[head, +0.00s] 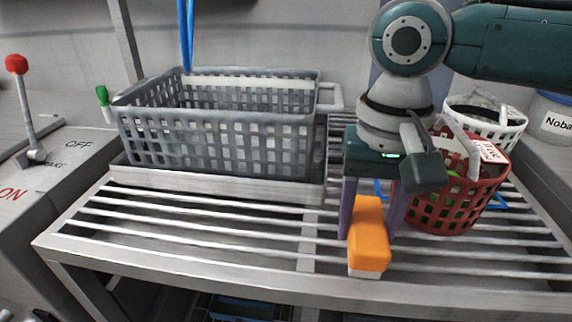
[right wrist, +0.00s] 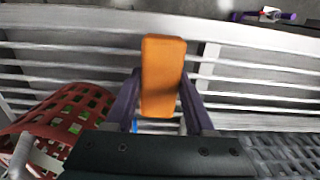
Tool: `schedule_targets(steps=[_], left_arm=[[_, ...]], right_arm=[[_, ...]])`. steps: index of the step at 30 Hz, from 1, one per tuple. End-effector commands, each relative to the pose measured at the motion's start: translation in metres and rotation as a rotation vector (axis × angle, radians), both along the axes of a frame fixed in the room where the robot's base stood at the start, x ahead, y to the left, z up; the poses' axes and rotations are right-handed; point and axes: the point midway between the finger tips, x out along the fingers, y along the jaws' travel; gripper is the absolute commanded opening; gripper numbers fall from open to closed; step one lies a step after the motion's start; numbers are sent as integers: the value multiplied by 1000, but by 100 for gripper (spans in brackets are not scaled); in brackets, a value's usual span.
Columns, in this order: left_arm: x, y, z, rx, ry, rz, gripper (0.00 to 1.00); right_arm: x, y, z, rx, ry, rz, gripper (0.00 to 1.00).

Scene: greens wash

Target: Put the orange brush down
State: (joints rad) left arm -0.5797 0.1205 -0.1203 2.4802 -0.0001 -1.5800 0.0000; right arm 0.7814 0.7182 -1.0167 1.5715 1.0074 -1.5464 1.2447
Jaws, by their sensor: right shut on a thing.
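The orange brush (head: 369,236) has an orange block back and a pale underside, seen in the head view right of centre. My right gripper (head: 372,215) is shut on it, with purple fingers on both sides. The brush is at the front part of the slatted metal rack (head: 215,233); I cannot tell whether its underside touches the slats. In the right wrist view the orange brush (right wrist: 161,75) sits between the fingers of my right gripper (right wrist: 160,95). My left gripper is not in view.
A grey plastic basket (head: 220,145) stands on the rack at left. A red basket (head: 455,200) with green contents is close right of my gripper, with a white basket (head: 485,118) behind it. A red-knobbed lever (head: 28,115) is at far left. Front-left slats are clear.

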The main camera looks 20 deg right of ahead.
Motion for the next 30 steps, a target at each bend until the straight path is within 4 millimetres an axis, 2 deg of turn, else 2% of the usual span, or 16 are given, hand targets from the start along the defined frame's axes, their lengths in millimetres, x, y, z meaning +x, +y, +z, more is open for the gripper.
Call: schedule_targets(steps=[10, 11, 18, 26, 30], left_arm=[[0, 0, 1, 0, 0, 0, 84], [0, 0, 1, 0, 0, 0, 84], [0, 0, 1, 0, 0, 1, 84], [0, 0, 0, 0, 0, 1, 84], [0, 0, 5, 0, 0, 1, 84]], right_arm=[[0, 1, -3, 2, 0, 0, 0], [0, 1, -3, 2, -1, 0, 56], [0, 1, -3, 2, -1, 0, 83], [0, 0, -2, 0, -1, 0, 84], [1, 0, 12, 2, -4, 0, 84]])
